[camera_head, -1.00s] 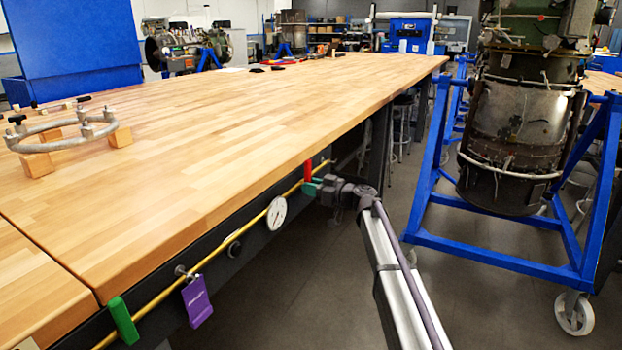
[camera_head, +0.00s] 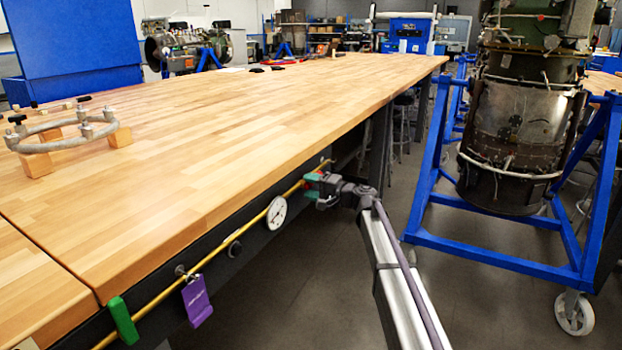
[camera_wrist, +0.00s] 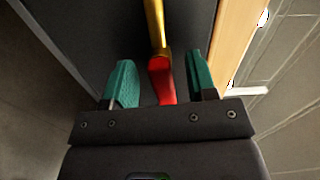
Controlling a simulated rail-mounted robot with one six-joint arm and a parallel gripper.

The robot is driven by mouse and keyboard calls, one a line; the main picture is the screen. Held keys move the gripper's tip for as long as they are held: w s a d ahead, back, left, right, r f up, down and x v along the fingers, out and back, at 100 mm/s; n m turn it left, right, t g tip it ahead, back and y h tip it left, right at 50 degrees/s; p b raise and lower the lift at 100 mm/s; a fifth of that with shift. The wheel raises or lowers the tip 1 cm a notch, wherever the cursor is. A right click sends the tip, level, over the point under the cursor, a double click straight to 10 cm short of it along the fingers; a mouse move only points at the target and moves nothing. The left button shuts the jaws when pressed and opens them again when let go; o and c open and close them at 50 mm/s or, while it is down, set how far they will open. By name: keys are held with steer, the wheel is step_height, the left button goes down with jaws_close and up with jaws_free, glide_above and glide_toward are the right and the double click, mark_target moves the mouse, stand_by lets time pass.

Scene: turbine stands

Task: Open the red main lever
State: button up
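The red main lever (camera_wrist: 162,82) shows in the wrist view at the end of the brass pipe (camera_wrist: 155,25). It lies between the two green fingers of my gripper (camera_wrist: 160,83), with a visible gap on each side. The gripper is open and holds nothing. In the head view my gripper (camera_head: 313,185) is at the far part of the bench's front edge, over the brass pipe. There the gripper hides most or all of the red lever, so its angle cannot be told.
A round white gauge (camera_head: 277,213), a purple tag (camera_head: 197,301) and a green lever (camera_head: 123,320) sit along the pipe, nearer the camera. The wooden bench top (camera_head: 230,130) is just above the pipe. A blue turbine stand (camera_head: 500,256) is to the right.

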mark_target(311, 186)
steer(key=shift+o, duration=0.8)
steer(key=shift+d, duration=0.1)
steer(key=shift+v, duration=2.45)
steer(key=shift+s, duration=0.1)
